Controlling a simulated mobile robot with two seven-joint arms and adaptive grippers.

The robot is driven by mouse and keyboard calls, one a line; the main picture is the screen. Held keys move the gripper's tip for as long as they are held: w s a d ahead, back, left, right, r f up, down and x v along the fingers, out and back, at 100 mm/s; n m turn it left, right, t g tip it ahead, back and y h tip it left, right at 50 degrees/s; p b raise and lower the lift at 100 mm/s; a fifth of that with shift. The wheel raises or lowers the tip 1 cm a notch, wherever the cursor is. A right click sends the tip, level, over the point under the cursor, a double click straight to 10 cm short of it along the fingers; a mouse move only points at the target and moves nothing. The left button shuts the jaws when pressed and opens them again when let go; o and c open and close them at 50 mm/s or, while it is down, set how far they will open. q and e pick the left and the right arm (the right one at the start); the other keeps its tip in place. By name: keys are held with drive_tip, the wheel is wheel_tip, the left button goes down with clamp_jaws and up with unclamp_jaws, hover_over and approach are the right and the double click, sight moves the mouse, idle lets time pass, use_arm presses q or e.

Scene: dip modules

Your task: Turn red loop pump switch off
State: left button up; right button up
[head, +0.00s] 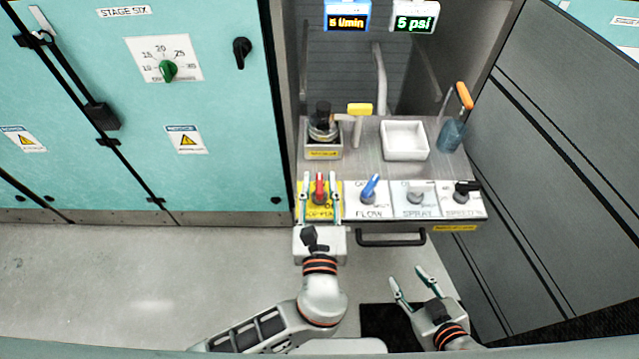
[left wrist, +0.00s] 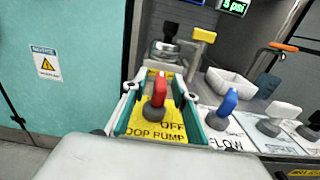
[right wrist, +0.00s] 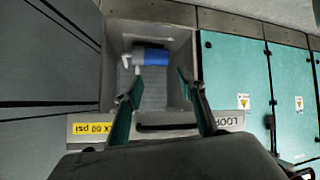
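The red loop pump switch (head: 319,188) is a red knob on a yellow plate at the left end of the front panel. In the left wrist view the red knob (left wrist: 159,90) stands above the words "OFF" and "LOOP PUMP". My left gripper (head: 320,180) is open, with one finger on each side of the red knob and a visible gap to it. Its fingers also show in the left wrist view (left wrist: 158,85). My right gripper (head: 410,278) is open and empty, low in front of the panel at the right. Its fingers show in the right wrist view (right wrist: 160,85).
To the right of the red knob are a blue flow knob (head: 370,188), a white spray knob (head: 415,195) and a black speed knob (head: 465,188). A black handle (head: 391,240) juts out below. A white basin (head: 404,140) and a yellow-topped tap (head: 359,110) stand behind.

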use_arm(q)
clamp_jaws()
